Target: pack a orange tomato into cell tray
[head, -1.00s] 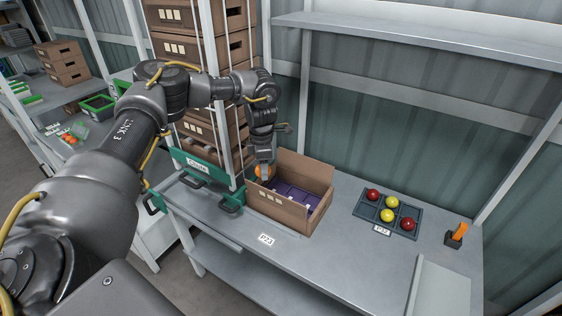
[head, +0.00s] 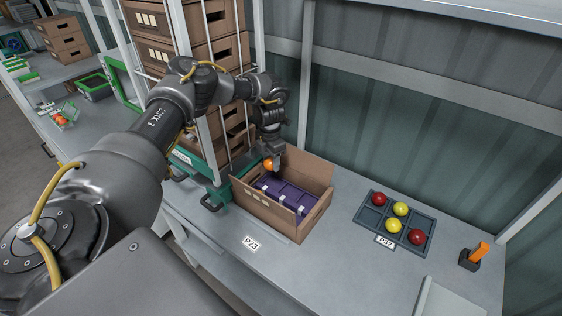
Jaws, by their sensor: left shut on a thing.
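My left gripper (head: 272,160) is shut on an orange tomato (head: 268,165). It holds the tomato over the back left part of an open cardboard box (head: 268,211). My right gripper is not in view.
A dark grey tray (head: 371,220) marked P32 holds two red and two yellow tomatoes on the right of the bench. An orange-handled tool in a black holder (head: 471,259) stands further right. Stacked brown crates (head: 213,65) stand in a rack behind my left arm.

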